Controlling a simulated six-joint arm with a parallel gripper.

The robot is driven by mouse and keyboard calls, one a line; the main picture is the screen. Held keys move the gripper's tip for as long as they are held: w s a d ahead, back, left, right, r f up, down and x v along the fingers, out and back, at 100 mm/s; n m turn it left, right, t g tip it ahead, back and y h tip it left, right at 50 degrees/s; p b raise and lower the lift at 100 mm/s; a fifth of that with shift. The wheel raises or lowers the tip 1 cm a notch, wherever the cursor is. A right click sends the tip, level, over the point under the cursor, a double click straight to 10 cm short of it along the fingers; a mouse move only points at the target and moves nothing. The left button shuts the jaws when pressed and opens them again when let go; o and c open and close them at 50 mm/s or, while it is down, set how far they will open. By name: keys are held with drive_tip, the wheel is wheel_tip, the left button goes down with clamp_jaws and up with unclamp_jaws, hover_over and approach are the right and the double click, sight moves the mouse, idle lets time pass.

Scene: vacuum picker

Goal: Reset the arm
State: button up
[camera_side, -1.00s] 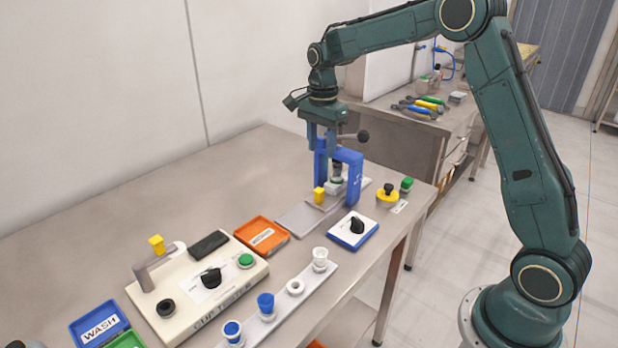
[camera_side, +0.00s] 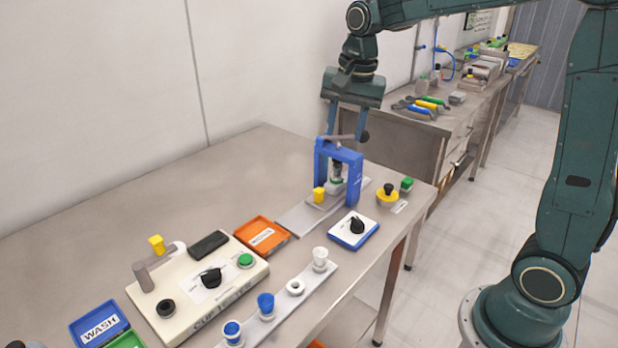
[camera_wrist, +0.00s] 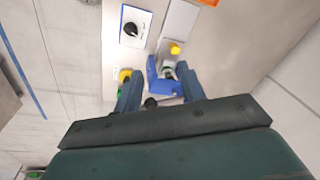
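My gripper (camera_side: 347,133) is above the blue press (camera_side: 350,180) at the far right of the steel table. Its two fingers are spread apart and nothing shows held between them. The fingertips overlap the press's lever with a dark ball knob (camera_side: 364,137) in the side view, so I cannot tell whether they touch it. In the wrist view, my gripper (camera_wrist: 160,95) also has its fingers wide apart, with the blue press (camera_wrist: 155,78) beyond them. A white cup part with a green rim (camera_side: 337,184) sits under the press.
An orange tray (camera_side: 262,238), the cup tester (camera_side: 185,307), a strip rack of cups (camera_side: 320,277) and a blue WASH tray (camera_side: 92,312) lie leftward. The table's back left is clear.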

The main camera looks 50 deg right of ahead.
drive_tip(key=s+a+n+t, duration=0.2)
drive_tip(key=s+n, duration=0.4)
drive_tip(key=s, duration=0.5)
drive_tip(key=s+a+n+t, duration=0.1)
drive_tip(key=s+a+n, duration=0.2)
drive_tip(key=s+n, duration=0.3)
drive_tip(key=s, duration=0.5)
drive_tip(key=shift+r+t, duration=0.15)
drive_tip(key=shift+t, duration=0.25)
